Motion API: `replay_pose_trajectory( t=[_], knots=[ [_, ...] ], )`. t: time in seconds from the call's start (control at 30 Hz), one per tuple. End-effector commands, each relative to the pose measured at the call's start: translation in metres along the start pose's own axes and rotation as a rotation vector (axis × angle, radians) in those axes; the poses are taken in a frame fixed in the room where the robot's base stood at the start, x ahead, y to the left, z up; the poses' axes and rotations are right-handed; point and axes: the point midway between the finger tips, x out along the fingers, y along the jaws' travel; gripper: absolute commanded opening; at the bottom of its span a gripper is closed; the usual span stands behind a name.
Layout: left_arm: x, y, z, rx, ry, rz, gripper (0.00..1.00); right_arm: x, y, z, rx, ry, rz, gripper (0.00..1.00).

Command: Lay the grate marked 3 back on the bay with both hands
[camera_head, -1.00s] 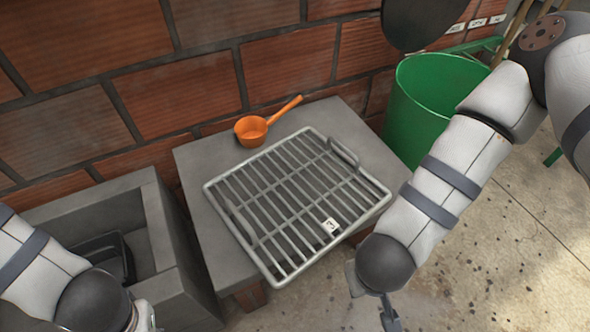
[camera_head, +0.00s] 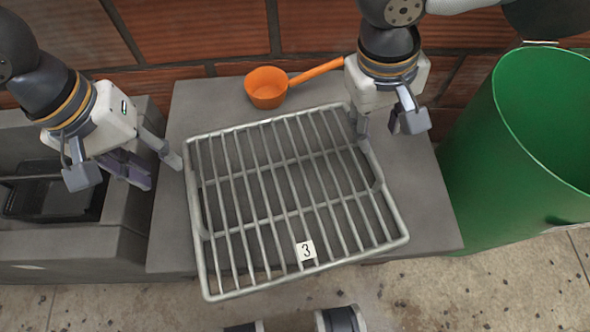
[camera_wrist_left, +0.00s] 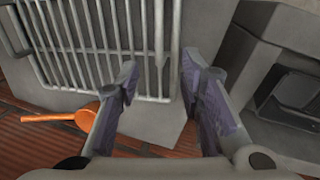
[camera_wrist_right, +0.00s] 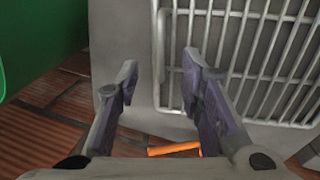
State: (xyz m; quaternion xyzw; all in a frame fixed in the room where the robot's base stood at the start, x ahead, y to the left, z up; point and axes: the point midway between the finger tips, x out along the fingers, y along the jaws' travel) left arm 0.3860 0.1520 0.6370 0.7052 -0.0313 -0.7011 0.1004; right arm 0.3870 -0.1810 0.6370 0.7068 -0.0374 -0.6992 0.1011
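The grate (camera_head: 290,160) is a grey barred frame with side handles and a white tag marked 3 (camera_head: 306,250). It lies flat on a grey stone slab (camera_head: 428,205). My left gripper (camera_head: 160,170) is open beside the grate's left edge. In the left wrist view, the grate's edge bar shows between the fingertips (camera_wrist_left: 158,65). My right gripper (camera_head: 386,128) is open over the grate's far right corner. In the right wrist view, the other edge bar shows between the fingertips (camera_wrist_right: 160,65). Neither grips it; I cannot tell the height gaps. No bay is clearly identifiable.
An orange ladle (camera_head: 268,90) lies behind the grate, its handle running towards my right gripper. A grey basin (camera_head: 60,245) with a black tray (camera_head: 60,200) stands at left. A green bin (camera_head: 510,165) stands at right. A brick wall (camera_head: 200,30) closes the back.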

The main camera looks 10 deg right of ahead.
Motion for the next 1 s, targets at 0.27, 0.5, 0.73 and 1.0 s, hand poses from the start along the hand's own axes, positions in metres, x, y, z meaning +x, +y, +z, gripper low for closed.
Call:
replay_pose_trajectory(
  t=[0.27,0.5,0.73,1.0],
  knots=[
    [-0.003,0.002,-0.001,0.004,0.003,0.008,0.35,-0.002,0.000,0.000,-0.005,-0.002,-0.004,0.35],
    [0.016,0.002,-0.001,0.005,0.000,0.004,0.35,0.016,0.000,0.001,-0.004,-0.007,-0.002,0.35],
    [0.062,0.001,-0.001,0.004,0.000,0.002,0.35,0.062,0.000,0.001,-0.004,-0.008,-0.003,0.35],
    [0.106,0.002,-0.001,0.005,0.002,0.004,0.35,0.107,0.000,0.001,-0.003,-0.005,-0.003,0.35]
  ],
)
